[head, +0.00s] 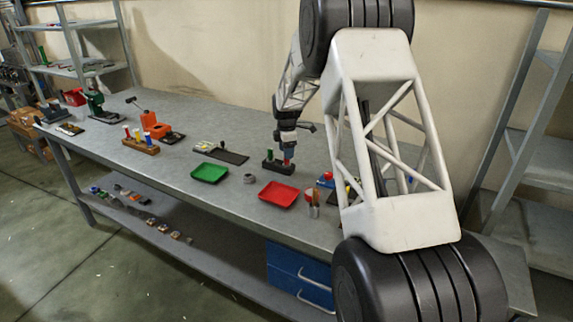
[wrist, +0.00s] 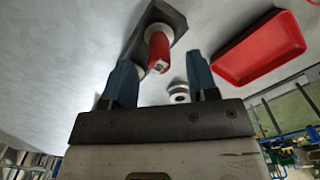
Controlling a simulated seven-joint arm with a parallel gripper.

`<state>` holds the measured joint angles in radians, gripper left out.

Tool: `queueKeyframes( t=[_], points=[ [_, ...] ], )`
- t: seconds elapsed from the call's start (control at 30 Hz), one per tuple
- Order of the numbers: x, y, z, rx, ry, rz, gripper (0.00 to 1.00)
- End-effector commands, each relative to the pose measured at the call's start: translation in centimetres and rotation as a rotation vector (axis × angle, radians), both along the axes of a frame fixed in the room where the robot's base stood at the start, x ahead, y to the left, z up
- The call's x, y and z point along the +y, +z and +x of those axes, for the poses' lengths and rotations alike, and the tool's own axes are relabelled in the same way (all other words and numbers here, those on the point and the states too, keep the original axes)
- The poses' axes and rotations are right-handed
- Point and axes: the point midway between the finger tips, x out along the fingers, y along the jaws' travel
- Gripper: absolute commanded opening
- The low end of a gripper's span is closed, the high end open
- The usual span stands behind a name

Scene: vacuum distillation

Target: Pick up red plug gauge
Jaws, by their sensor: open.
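The red plug gauge (wrist: 158,48) stands in a dark holder block (wrist: 172,16), with a pale collar around its base. In the wrist view it shows between and beyond the two blue fingers of my gripper (wrist: 160,66), with a gap on each side. My gripper is open and holds nothing. In the head view my gripper (head: 288,149) points down over the right end of the dark holder (head: 278,168), and the red gauge there is largely hidden by the fingers. A green plug (head: 269,155) stands at the holder's left end.
A red tray (head: 279,194) lies in front of the holder, with a small grey ring-shaped part (head: 249,178) and a green tray (head: 209,172) to its left. Small items, including a red-and-blue one (head: 326,180), stand to the right.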

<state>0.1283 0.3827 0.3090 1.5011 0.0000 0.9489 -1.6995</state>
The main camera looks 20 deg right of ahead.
Motion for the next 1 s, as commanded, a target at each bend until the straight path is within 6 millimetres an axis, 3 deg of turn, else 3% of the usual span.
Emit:
queueKeyframes(
  t=[0.4,1.0],
  points=[
    [-0.1,-4.1,0.1,0.0,0.0,0.0,0.53],
    [-0.1,-4.3,0.1,0.0,0.0,0.0,0.53]
  ],
)
